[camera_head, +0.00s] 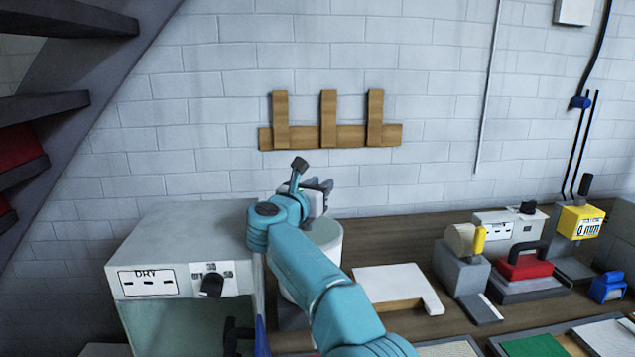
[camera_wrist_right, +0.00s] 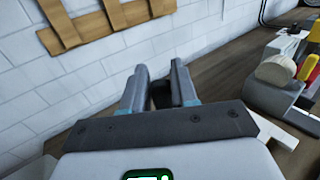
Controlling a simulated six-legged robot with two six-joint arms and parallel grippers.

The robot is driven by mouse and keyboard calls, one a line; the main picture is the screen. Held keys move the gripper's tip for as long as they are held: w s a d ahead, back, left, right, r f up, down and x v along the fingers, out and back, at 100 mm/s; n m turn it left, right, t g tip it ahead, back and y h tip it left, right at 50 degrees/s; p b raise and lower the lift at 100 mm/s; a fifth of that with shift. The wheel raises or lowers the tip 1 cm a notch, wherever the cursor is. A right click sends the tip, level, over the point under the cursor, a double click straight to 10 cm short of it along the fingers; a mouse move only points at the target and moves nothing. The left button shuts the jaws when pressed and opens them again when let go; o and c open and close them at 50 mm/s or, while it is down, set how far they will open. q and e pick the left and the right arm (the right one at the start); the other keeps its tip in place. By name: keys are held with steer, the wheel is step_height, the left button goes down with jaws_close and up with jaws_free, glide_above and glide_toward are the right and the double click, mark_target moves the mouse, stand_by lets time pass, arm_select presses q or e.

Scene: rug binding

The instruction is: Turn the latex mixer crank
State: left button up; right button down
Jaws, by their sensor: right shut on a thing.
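The latex mixer shows in the head view as a pale round tub (camera_head: 328,238), partly hidden behind my right arm. My right gripper (camera_head: 321,187) is above the tub. In the right wrist view its two grey fingers (camera_wrist_right: 158,82) are closed around a dark upright piece, which looks like the crank handle (camera_wrist_right: 162,96). The rest of the crank is hidden by the gripper and arm. My left gripper does not show in either view.
A grey dryer box (camera_head: 185,245) with a dark knob stands left of the tub. A white slab (camera_head: 395,284) lies to its right. Further right are a grey block tool (camera_head: 460,272) and a red-topped tool (camera_head: 524,268). A wooden rack (camera_head: 330,135) hangs on the wall behind.

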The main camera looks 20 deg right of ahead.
steer(key=shift+r, duration=0.15)
steer(key=c, duration=1)
jaws_free()
steer(key=shift+s, duration=0.1)
steer(key=shift+o, duration=0.2)
step_height(320, 180, up, 20)
steer(key=p, duration=1.8)
